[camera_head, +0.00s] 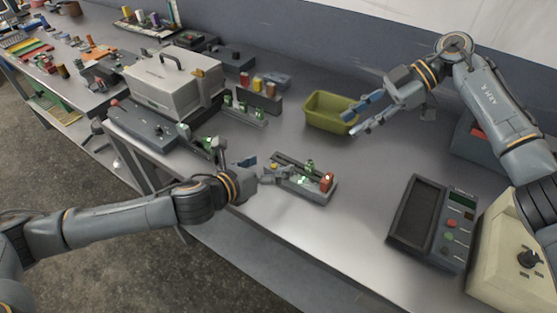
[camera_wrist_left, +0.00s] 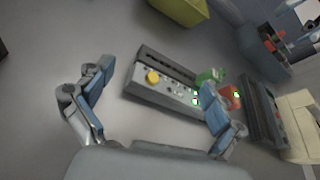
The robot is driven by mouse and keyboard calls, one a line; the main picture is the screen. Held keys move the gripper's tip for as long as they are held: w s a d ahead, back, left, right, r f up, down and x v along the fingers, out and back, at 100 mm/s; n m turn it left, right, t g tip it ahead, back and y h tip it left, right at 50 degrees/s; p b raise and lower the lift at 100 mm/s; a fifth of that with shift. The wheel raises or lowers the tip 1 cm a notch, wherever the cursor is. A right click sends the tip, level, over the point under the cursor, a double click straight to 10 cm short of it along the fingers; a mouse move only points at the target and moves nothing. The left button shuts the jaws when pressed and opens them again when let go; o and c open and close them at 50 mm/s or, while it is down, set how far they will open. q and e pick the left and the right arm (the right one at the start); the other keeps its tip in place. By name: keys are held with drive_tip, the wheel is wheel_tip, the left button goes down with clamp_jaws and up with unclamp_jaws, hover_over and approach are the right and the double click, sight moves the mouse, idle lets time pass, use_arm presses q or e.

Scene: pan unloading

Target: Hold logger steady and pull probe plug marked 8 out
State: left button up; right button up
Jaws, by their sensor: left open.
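A small grey box with a dark slotted top, probably the logger (camera_head: 284,184), lies on the bench in front of me. I cannot read any number, so I cannot tell which plug is marked 8. My left gripper (camera_head: 268,168) is open at the box's left end; in the left wrist view the box (camera_wrist_left: 150,93) lies beyond and between the spread fingers.
The yellow-green bin (camera_head: 322,117) stands behind the box. A meter-like panel (camera_head: 415,215) with buttons and a cream unit (camera_head: 505,258) are at right. A grey case (camera_head: 165,85) and plug racks (camera_head: 243,112) are at left.

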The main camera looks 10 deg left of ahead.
sight(284, 159)
use_arm(q)
drive_tip(key=shift+x, duration=2.05)
drive_tip(key=shift+c, duration=0.2)
